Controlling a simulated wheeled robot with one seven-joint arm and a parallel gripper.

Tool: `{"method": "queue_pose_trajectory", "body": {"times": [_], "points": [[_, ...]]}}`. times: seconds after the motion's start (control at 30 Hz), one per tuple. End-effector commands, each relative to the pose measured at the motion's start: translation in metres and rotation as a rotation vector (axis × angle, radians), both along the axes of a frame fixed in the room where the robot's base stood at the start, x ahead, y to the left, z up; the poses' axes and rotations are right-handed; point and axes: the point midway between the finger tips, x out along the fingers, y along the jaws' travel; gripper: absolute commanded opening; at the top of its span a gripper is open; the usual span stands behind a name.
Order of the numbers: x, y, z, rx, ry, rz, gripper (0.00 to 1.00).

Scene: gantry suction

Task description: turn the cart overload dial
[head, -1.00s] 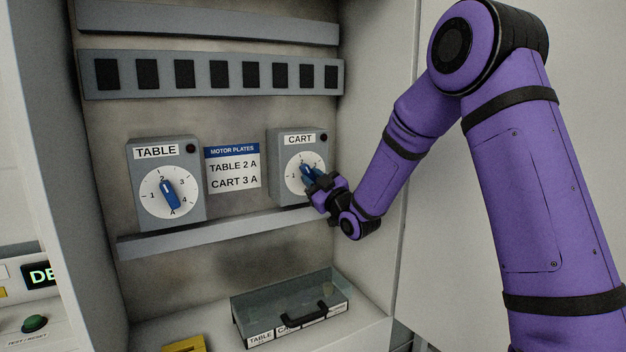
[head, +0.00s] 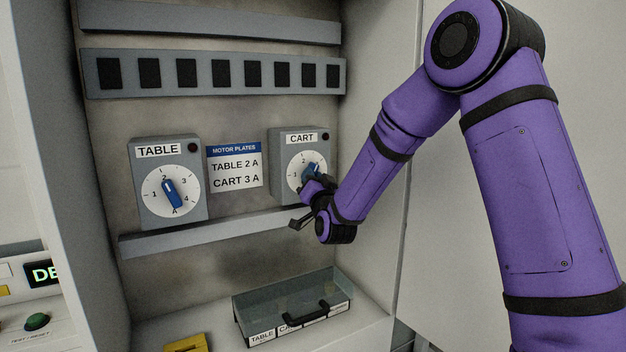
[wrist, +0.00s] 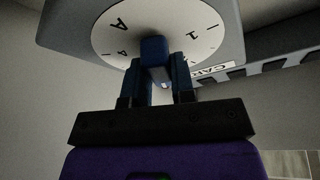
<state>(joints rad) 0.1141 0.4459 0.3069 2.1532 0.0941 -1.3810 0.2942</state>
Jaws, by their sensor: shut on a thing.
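The cart overload dial is a white numbered disc (head: 294,178) on a grey box labelled CART (head: 283,150), with a blue knob (head: 310,170) at its centre. My gripper (head: 313,183) is at the knob, coming from the lower right, and hides part of the dial. In the wrist view the blue knob (wrist: 153,52) stands between the two fingers of my gripper (wrist: 158,75), which are shut on it. The dial face (wrist: 110,30) shows 1, A and 4 there. The knob's exact setting is hard to read because my gripper covers it.
The TABLE dial (head: 186,190) is to the left, with a plate (head: 235,168) reading TABLE 2 A, CART 3 A between. A grey rail (head: 190,236) runs below. A clear bin (head: 262,303) with a black handle stands on the cabinet floor. The right cabinet wall is close to my arm.

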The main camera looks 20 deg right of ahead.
Motion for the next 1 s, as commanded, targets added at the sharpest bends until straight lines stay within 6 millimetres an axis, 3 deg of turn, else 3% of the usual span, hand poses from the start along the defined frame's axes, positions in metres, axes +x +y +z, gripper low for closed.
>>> {"method": "queue_pose_trajectory", "body": {"times": [0.5,1.0], "points": [[-0.0007,0.0019,0.0003,0.378,0.079,0.000,0.00],[-0.0007,0.0019,0.0001,0.480,0.100,-0.002,0.00]]}}
